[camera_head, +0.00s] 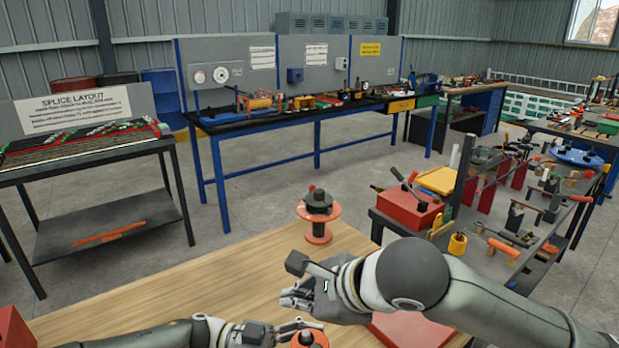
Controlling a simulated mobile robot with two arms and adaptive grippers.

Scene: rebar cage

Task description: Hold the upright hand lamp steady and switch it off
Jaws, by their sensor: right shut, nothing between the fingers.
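An orange and black round object (308,339), which may be the hand lamp, is cut off by the bottom edge on the wooden table. My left gripper (305,326) reaches it from the left, with a finger beside its upper side. Whether it grips or only touches cannot be told. My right gripper (290,299) is shut and empty above the table, just beyond and above that object. The lamp's switch cannot be made out.
An upright orange-flanged spool with a black top (317,204) stands near the table's far edge. A red flat thing (412,330) lies under my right arm; a red block (12,330) is at lower left. The wooden tabletop (200,285) is clear between. A cluttered bench stands right.

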